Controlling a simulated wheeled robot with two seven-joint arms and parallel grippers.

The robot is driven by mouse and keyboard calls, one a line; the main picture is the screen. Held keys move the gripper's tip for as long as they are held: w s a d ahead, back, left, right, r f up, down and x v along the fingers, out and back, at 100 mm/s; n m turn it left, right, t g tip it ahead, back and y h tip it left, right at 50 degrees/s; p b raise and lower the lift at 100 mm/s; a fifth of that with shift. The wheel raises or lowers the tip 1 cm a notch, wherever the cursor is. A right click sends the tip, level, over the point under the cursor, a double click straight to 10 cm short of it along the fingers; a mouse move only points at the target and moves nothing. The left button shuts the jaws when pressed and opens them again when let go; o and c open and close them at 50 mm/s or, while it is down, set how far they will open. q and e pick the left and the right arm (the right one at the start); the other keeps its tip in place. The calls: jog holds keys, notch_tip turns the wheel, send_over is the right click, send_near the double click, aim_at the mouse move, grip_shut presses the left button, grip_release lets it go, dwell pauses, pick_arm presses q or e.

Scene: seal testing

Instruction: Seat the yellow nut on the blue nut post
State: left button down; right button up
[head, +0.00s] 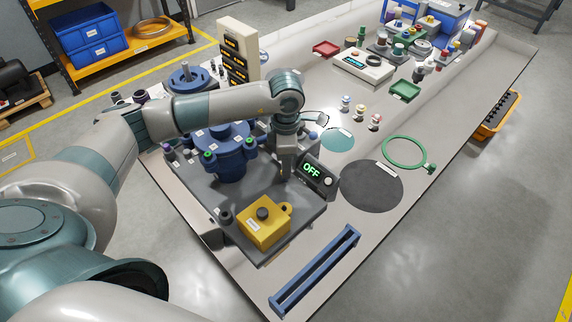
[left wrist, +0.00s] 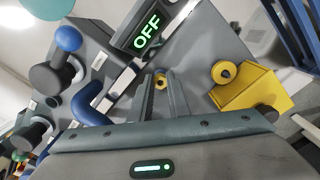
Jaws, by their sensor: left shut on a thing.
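My left gripper (head: 284,172) points down at the right side of the grey test plate, beside the OFF display. In the left wrist view its fingers (left wrist: 161,88) are shut on a small yellow nut (left wrist: 160,81), held at the tips. The nut cannot be made out in the head view. The blue flanged body (head: 232,163) stands on the plate left of the gripper, with green nuts (head: 208,154) on its flange. I cannot tell which post is the blue nut post. My right gripper is not in view.
The OFF display box (head: 316,177) is close to the gripper's right. A yellow button box (head: 263,222) sits at the plate's front corner. A blue rail frame (head: 315,272), black mat (head: 371,188) and green ring (head: 405,151) lie to the right on the table.

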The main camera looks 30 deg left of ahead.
pick_arm(q)
jog(key=shift+f+b, duration=0.35)
dwell(0.6)
jog(key=c, duration=1.6)
grip_release()
jog(key=shift+r, duration=0.1)
jog(key=shift+r+p, duration=2.2)
jog(key=shift+r, duration=2.25)
